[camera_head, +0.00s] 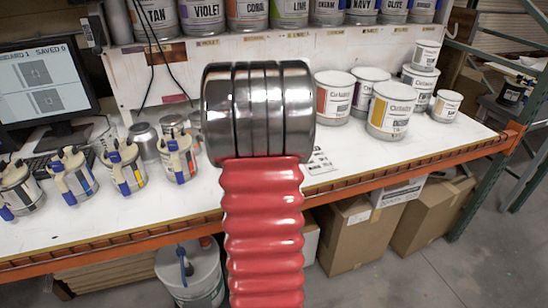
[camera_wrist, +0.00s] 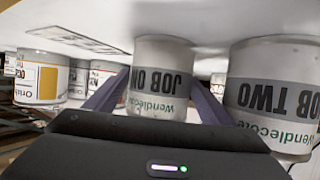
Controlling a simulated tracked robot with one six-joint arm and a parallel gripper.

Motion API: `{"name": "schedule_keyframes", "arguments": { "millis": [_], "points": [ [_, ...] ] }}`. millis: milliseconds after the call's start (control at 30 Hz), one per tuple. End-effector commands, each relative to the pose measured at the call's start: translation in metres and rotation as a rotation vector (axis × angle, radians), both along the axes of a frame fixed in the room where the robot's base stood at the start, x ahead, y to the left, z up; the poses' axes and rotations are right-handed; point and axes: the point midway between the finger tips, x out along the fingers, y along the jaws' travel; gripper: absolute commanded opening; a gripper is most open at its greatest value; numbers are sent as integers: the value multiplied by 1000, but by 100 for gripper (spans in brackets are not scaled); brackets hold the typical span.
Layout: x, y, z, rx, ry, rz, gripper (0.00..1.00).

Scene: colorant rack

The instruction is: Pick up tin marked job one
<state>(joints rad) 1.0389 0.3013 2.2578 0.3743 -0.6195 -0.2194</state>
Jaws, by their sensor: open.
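The tin marked JOB ONE (camera_wrist: 162,75) is white with a grey band and green lettering. It appears upside down in the wrist view, near the middle. My gripper (camera_wrist: 158,84) is open, with one dark finger on each side of this tin; I cannot tell whether either finger touches it. In the head view my red and metal arm hides the gripper, and I cannot make out the JOB ONE tin there.
A similar tin marked JOB TWO (camera_wrist: 275,92) stands close on the right in the wrist view. An orange-labelled tin (camera_wrist: 40,78) is at the left. In the head view, several tins (camera_head: 391,108) crowd the white bench (camera_head: 420,150), with dispensers (camera_head: 122,165) and a monitor (camera_head: 42,80) at left.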

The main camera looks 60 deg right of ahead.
Motion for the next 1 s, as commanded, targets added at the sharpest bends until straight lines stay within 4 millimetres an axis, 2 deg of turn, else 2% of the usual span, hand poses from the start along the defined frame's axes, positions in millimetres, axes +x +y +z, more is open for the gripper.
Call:
{"name": "schedule_keyframes", "arguments": {
  "millis": [300,767,1000],
  "points": [
    [0,0,0,0,0,0,76],
    [0,0,0,0,0,0,44],
    [0,0,1,0,0,0,44]
  ]
}}
